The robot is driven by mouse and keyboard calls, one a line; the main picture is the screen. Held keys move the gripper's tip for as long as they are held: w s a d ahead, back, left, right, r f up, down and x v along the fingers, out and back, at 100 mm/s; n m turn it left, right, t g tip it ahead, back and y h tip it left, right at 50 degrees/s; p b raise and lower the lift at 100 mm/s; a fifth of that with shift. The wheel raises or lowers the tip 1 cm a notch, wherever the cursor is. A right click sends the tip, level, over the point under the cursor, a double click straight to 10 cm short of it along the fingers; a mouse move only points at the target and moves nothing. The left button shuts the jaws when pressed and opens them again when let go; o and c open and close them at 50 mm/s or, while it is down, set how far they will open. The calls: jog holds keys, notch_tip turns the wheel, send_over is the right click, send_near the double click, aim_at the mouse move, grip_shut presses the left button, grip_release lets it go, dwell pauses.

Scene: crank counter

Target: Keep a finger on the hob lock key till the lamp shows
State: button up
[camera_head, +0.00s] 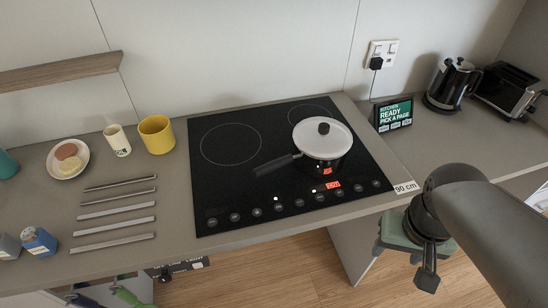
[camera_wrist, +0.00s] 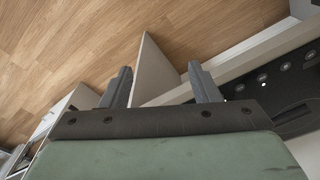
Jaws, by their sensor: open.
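The black glass hob (camera_head: 225,180) is set in the counter, with a row of round touch keys (camera_head: 278,207) along its front edge. I cannot tell which one is the lock key. Small white lights and red displays (camera_head: 333,185) glow above the keys. My gripper (camera_head: 427,276) is off the counter's front edge, right of the hob, pointing down over the floor and touching nothing. In the wrist view its two fingers (camera_wrist: 163,84) are apart and empty. Part of the hob with several keys (camera_wrist: 285,66) shows at the right there.
A white-lidded pan (camera_head: 322,139) stands on the hob's right side, its dark handle pointing left. Metal strips (camera_head: 115,210), a yellow mug (camera_head: 156,135) and a plate of food (camera_head: 67,173) are left. A small display (camera_head: 393,114), kettle (camera_head: 452,84) and toaster (camera_head: 505,90) stand right.

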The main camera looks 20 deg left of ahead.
grip_shut()
dwell(1.6)
